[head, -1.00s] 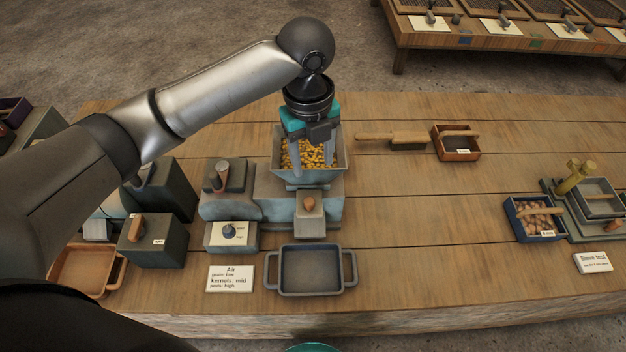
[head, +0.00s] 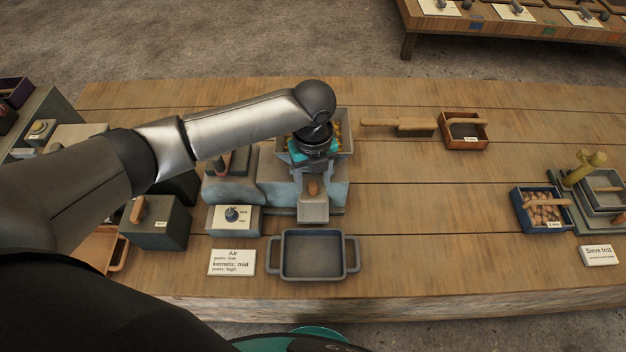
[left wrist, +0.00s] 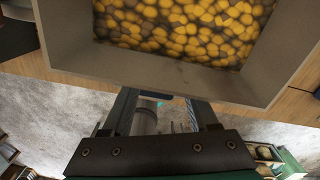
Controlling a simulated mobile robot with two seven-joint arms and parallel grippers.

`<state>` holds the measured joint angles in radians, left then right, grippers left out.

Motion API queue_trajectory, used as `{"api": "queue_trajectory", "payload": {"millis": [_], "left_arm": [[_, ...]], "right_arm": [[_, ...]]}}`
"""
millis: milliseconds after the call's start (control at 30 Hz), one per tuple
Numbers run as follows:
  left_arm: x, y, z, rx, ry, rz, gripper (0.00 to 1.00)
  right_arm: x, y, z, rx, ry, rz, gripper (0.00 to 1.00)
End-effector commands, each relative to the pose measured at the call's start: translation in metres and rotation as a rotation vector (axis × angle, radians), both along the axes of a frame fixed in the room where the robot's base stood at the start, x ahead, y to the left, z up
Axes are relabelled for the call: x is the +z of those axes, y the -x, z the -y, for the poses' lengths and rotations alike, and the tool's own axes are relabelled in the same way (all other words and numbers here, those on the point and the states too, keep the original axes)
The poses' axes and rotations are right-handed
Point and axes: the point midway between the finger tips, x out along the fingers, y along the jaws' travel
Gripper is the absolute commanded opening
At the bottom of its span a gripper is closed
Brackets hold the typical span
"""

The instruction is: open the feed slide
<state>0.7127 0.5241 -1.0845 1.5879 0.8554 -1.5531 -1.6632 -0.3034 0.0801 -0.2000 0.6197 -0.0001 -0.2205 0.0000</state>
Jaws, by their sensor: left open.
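The feed slide's brown knob (head: 313,188) shows on the grey feeder (head: 275,190), just below its hopper (head: 349,140). The hopper holds yellow kernels, also seen in the left wrist view (left wrist: 180,22). My left gripper (head: 312,182) is open and points down at the front of the hopper, with its fingers about the knob. I cannot tell whether they touch it. In the left wrist view the fingers (left wrist: 163,103) reach under the hopper rim, which hides their tips and the knob. My right gripper is not in view.
A dial box (head: 233,218) and a dark box (head: 158,225) stand to the left. A brush (head: 400,124) lies to the right; the table there is mostly clear.

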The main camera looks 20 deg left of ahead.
Motion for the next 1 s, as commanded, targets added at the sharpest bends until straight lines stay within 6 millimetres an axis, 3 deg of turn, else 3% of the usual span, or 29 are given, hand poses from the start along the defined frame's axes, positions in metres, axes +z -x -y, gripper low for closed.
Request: {"api": "queue_trajectory", "payload": {"millis": [133, 433, 900, 1000], "left_arm": [[-0.0096, 0.0001, 0.0001, -0.001, 0.000, 0.000, 0.60], [-0.0109, -0.0001, -0.0001, 0.000, -0.001, 0.001, 0.59], [-0.0106, -0.0001, -0.0003, 0.000, -0.001, 0.001, 0.06], [-0.0106, -0.0001, -0.0003, 0.000, -0.001, 0.001, 0.00]], "right_arm": [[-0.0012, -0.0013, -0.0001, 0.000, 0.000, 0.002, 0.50], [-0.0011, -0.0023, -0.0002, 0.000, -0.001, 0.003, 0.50], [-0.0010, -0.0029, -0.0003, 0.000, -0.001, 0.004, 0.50], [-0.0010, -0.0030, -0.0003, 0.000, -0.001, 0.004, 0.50]]}}
